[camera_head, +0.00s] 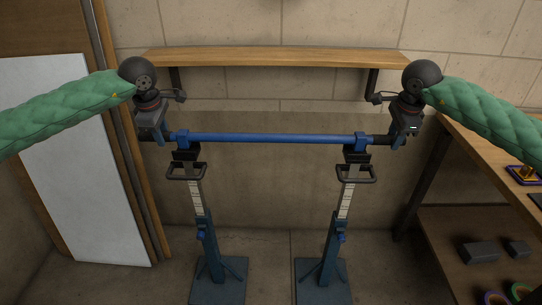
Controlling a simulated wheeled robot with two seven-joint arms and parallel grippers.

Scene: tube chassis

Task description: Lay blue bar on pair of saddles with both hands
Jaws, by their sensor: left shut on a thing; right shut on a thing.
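The blue bar (270,138) runs level across the middle of the view, with dark ends. My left gripper (152,132) is shut on its left end and my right gripper (398,138) is shut on its right end. The left saddle (187,155) and right saddle (356,156) top two blue stands with pale scales on their posts. The bar's blue collars sit right at the saddles. I cannot tell whether the bar rests in them or is just above. The fingertips are partly hidden by the gripper bodies.
A wooden shelf (280,57) is fixed to the wall behind the bar. A white panel (75,160) leans at the left. A wooden workbench (490,150) stands at the right, with grey blocks (480,252) on its lower shelf. The floor between the stands is clear.

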